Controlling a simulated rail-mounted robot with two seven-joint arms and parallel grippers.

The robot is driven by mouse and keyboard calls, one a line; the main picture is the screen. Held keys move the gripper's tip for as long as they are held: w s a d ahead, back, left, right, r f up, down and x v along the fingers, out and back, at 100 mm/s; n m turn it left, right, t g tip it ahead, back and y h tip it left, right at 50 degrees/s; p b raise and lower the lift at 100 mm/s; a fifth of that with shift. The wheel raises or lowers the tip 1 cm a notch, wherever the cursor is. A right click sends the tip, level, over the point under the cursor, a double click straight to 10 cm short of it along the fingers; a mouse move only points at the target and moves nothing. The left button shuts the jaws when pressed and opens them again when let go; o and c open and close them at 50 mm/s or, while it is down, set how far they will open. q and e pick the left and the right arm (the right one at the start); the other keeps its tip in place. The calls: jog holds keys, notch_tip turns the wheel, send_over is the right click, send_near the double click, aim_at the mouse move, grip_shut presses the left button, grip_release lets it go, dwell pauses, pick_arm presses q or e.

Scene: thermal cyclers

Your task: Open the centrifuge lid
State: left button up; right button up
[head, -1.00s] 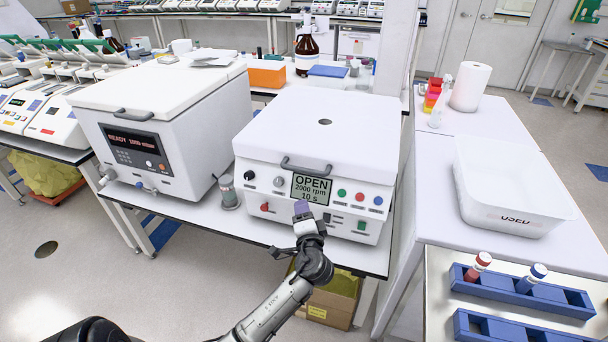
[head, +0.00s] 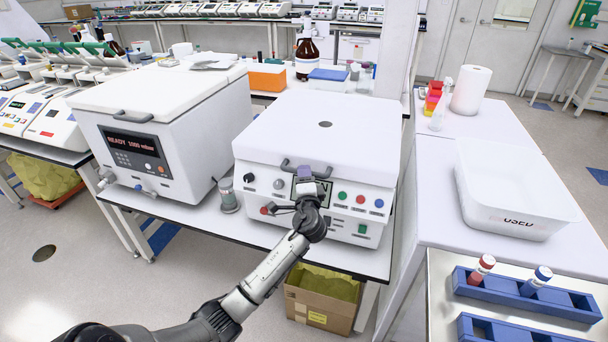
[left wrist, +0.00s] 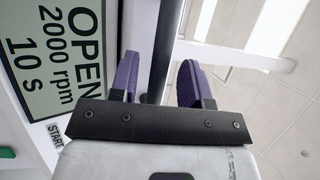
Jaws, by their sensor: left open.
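The centrifuge (head: 318,180) is a white box on the bench in the middle of the head view. Its flat white lid (head: 325,125) lies closed, with a dark bar handle (head: 290,166) at its front edge. In the left wrist view the handle (left wrist: 166,40) runs between the purple fingers of my left gripper (left wrist: 158,82). The gripper is open, with a gap visible beside the bar. In the head view my left gripper (head: 305,176) is at the handle and covers most of the display. The display (left wrist: 50,70) reads OPEN, 2000 rpm, 10 s. My right gripper is out of view.
A white READY device (head: 160,130) stands close on the left, with a small jar (head: 228,195) between. A pillar (head: 388,60) rises behind the lid's right side. On the right are a white tub (head: 512,190) and blue tube racks (head: 525,292). An open cardboard box (head: 322,300) sits below.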

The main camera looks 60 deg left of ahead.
pick_arm(q)
jog(key=shift+x, duration=1)
grip_shut()
